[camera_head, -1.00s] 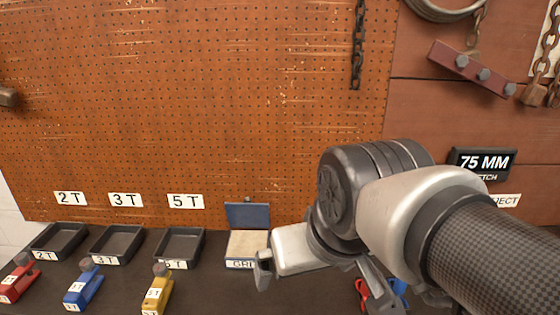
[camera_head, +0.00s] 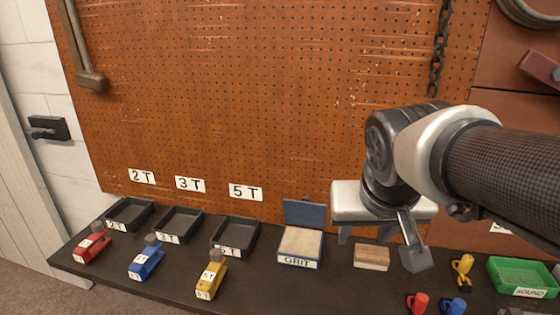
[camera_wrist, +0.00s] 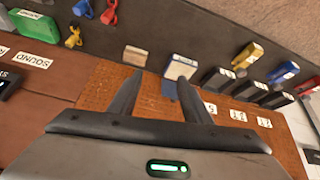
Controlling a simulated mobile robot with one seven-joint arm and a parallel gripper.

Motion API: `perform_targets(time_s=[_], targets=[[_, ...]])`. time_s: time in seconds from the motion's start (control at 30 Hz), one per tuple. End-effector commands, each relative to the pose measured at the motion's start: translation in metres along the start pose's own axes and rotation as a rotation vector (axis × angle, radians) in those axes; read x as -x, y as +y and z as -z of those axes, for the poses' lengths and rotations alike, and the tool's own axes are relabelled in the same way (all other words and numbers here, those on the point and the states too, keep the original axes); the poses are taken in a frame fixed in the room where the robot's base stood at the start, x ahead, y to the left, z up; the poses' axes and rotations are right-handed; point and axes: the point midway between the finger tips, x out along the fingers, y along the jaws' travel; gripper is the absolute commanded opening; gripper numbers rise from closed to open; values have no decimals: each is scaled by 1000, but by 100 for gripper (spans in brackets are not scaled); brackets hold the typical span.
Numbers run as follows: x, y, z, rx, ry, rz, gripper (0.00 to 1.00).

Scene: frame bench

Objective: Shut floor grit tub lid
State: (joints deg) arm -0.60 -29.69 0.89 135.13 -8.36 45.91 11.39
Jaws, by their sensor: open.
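The grit tub (camera_head: 300,243) is a small box with a pale, sandy top surface and a white "GRIT" label on its front. It stands on the dark bench against the pegboard. Its blue lid (camera_head: 305,213) is open and stands up at the rear edge. The wrist view shows the tub (camera_wrist: 180,67) just beyond my fingertips, with the lid (camera_wrist: 169,89) between them in the picture. My gripper (camera_head: 379,248) is open and empty, to the right of the tub and apart from it. In the wrist view my gripper (camera_wrist: 158,77) has its fingers spread.
A wooden block (camera_head: 371,257) lies right of the tub. Black trays (camera_head: 235,236) stand left, with red, blue and yellow tagged pieces (camera_head: 211,277) before them. A green "SOUND" tray (camera_head: 522,276) and small coloured parts (camera_head: 462,267) are at right.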

Motion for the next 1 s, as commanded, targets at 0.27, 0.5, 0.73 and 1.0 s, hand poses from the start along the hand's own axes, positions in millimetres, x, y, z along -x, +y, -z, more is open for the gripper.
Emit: perform_targets(time_s=[0.27,0.5,0.73,1.0], targets=[[-70,-14,145,-92,69,-95,0],[-154,-49,215,-144,125,-74,0],[-191,-66,231,-168,141,-51,0],[-228,-64,235,-169,138,-51,0]])
